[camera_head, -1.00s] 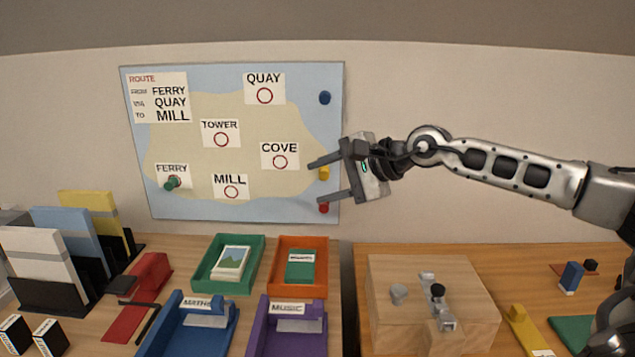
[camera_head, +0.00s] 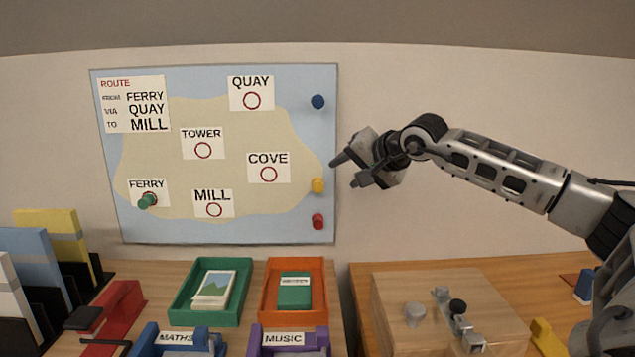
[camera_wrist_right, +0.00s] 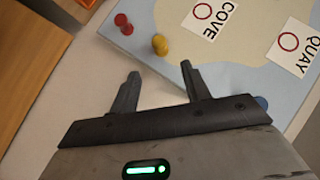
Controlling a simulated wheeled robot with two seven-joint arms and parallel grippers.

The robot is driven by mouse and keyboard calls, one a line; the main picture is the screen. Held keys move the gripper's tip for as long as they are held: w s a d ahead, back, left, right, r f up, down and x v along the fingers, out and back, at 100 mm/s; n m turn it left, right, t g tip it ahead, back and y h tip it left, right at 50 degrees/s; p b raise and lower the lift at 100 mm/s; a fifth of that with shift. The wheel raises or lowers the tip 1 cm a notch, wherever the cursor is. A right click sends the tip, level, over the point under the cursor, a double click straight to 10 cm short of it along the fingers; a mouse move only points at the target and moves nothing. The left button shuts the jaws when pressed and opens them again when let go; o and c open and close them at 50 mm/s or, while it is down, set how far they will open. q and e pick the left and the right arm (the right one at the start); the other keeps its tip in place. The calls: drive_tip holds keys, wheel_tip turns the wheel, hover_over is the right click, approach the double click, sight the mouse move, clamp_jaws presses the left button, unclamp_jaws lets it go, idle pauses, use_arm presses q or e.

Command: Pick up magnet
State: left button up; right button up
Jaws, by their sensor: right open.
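A map board (camera_head: 225,232) hangs on the wall. Along its right edge sit a blue magnet (camera_head: 318,101), a yellow magnet (camera_head: 318,185) and a red magnet (camera_head: 318,221). A green magnet (camera_head: 147,201) sits at the FERRY circle. My right gripper (camera_head: 344,174) is open and empty, just right of the board's edge in the head view, near the yellow magnet's height. In the right wrist view, the yellow magnet (camera_wrist_right: 160,45) appears beyond the gap between the open fingertips (camera_wrist_right: 160,70). The blue magnet (camera_wrist_right: 262,103) is partly hidden there. My left gripper is not in view.
Below the board, a green tray (camera_head: 180,305) and an orange tray (camera_head: 268,316) stand on the desk. A wooden block (camera_head: 390,300) with metal parts stands at the lower right. The wall around the gripper is clear.

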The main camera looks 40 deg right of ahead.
sight(322, 185)
drive_tip(key=p+x, duration=0.1)
drive_tip(key=x, duration=0.8)
drive_tip(key=shift+w+a+f+p, duration=0.15)
drive_tip(key=shift+w+f+p, duration=0.15)
drive_tip(key=shift+p, duration=0.05)
drive_tip(key=c, duration=0.9)
